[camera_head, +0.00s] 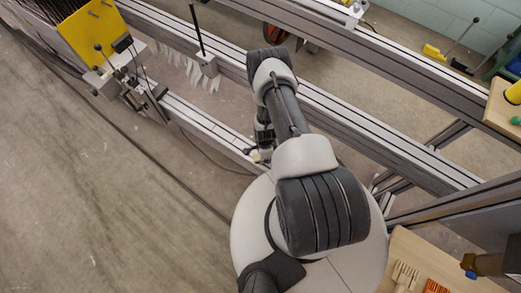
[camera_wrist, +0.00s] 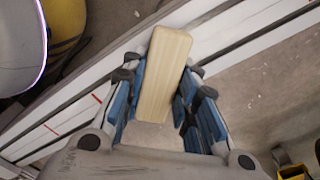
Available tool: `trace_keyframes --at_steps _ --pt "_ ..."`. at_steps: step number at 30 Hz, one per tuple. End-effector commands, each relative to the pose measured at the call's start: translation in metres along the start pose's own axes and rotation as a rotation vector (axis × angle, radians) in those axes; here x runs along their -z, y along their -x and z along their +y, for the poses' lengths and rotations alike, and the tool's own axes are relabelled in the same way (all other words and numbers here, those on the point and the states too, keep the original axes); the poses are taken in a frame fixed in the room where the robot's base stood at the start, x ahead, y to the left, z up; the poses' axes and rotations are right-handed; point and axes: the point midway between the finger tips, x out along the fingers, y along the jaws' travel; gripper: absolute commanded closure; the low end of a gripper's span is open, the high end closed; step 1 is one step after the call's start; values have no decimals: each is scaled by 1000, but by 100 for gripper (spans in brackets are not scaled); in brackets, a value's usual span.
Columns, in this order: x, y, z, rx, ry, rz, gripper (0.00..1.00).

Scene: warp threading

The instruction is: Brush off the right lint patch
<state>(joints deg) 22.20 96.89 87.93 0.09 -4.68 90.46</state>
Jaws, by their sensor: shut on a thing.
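My gripper (camera_wrist: 160,82) is shut on a pale wooden block (camera_wrist: 166,62), which looks like the back of a brush. Its blue-padded fingers lie along both sides of the block. Bristles are not visible, so I cannot tell whether it touches anything. The block is over or beside a pale metal rail (camera_wrist: 232,42) with dark slots. In the head view my gripper (camera_head: 262,150) is small and partly hidden by my arm, close to the lower rail (camera_head: 205,122). I cannot make out the right lint patch in either view.
Ragged white strands (camera_head: 203,76) hang below the long upper rail (camera_head: 350,118). A yellow panel (camera_head: 93,30) and a clamp-like mechanism (camera_head: 128,78) stand at upper left. A wooden tray (camera_head: 405,245) at lower right holds a pale comb-like tool (camera_head: 404,275). Open floor lies left.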

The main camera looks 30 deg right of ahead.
Motion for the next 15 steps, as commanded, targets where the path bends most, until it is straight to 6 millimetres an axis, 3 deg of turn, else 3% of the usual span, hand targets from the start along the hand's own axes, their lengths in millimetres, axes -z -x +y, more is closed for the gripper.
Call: trace_keyframes --at_steps 15 --pt "24 -3 24 0 -2 0 92"
